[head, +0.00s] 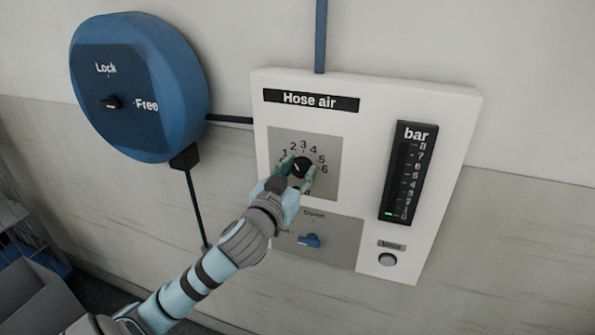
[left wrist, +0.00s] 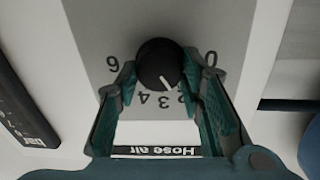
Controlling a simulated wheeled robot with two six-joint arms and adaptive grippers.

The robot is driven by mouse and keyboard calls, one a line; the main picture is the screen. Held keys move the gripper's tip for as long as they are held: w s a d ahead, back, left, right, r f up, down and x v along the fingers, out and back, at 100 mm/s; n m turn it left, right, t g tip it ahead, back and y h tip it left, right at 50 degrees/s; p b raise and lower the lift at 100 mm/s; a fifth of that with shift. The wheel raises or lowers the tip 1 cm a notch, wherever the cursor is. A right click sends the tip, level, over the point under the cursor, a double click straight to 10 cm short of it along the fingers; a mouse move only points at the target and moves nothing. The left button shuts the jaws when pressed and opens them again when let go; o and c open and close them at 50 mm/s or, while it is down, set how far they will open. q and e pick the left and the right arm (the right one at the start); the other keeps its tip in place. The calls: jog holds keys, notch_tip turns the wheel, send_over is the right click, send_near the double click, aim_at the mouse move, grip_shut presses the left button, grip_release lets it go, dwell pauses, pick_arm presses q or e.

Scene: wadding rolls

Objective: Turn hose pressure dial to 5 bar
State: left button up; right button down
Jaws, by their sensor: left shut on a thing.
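The hose pressure dial is a round black knob (head: 301,167) with a white pointer line, on a grey plate numbered up to 6 in the head view. It also shows in the left wrist view (left wrist: 160,62), upside down, its line pointing between 2 and 3. My left gripper (head: 296,176) is shut on the knob, with one teal finger on each side of it in the left wrist view (left wrist: 161,85). The fingers cover some numbers. The bar gauge (head: 408,173) has a green light only at its bottom, near 0. My right gripper is not in view.
Below the dial is a blue valve handle (head: 308,240), with "Open" above it. A round button (head: 387,259) sits at the panel's lower right. A blue hose reel (head: 140,85) marked Lock and Free is at left. A grey bin (head: 38,300) stands at lower left.

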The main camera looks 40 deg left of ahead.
pick_arm(q)
jog(key=m+p, duration=0.2)
jog(key=p, duration=0.1)
jog(key=shift+r+m, duration=0.2)
jog(key=shift+m, duration=0.2)
jog(key=m+p, duration=0.1)
jog(key=m, duration=0.1)
jog(key=shift+d+f+m, duration=0.1)
jog(key=shift+m, duration=0.2)
jog(key=m, duration=0.6)
jog(key=shift+d+g, duration=0.1)
jog(key=shift+g, duration=0.3)
jog(key=m, duration=0.5)
jog(key=shift+w+f+m+y, duration=0.1)
jog(key=shift+m+y, duration=0.2)
jog(key=shift+m, duration=0.1)
jog(key=o, duration=1.1)
jog(key=shift+o, duration=0.3)
jog(key=shift+f, duration=0.1)
